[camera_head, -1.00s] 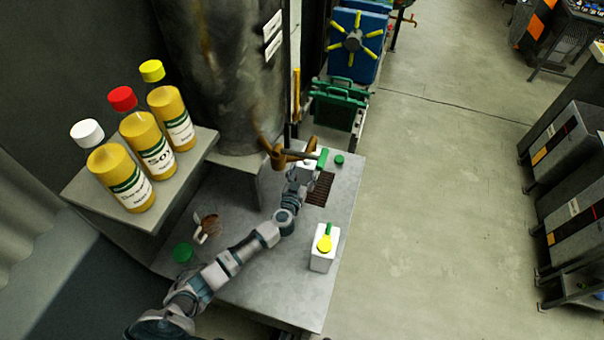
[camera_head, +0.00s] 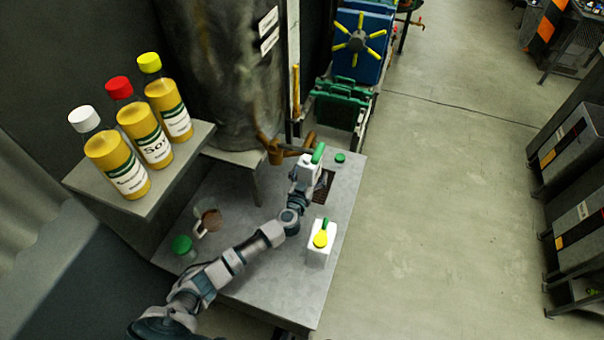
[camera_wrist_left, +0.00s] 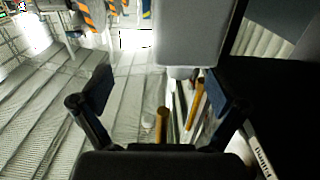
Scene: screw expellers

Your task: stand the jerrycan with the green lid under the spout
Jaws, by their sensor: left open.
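A white jerrycan with a green top (camera_head: 318,153) stands near the brown spout pipe (camera_head: 276,153) at the far end of the grey table, beside the dark drain grate (camera_head: 325,186). My left gripper (camera_head: 303,182) is at this can's near side; the arm partly hides the can's base. In the left wrist view the fingers (camera_wrist_left: 162,98) are open and spread; a pale grey block (camera_wrist_left: 192,35) fills the upper middle, and I cannot tell for sure that it is the can. Whether the can is exactly below the outlet cannot be told. My right gripper is not seen.
A second white jerrycan (camera_head: 319,258) with a yellow lid and green handle stands nearer on the table (camera_head: 262,288). A small green cap (camera_head: 340,158), a green-lidded jar (camera_head: 182,246) and a brown-filled jug (camera_head: 210,220) are also there. Three oil bottles (camera_head: 155,147) stand on a shelf.

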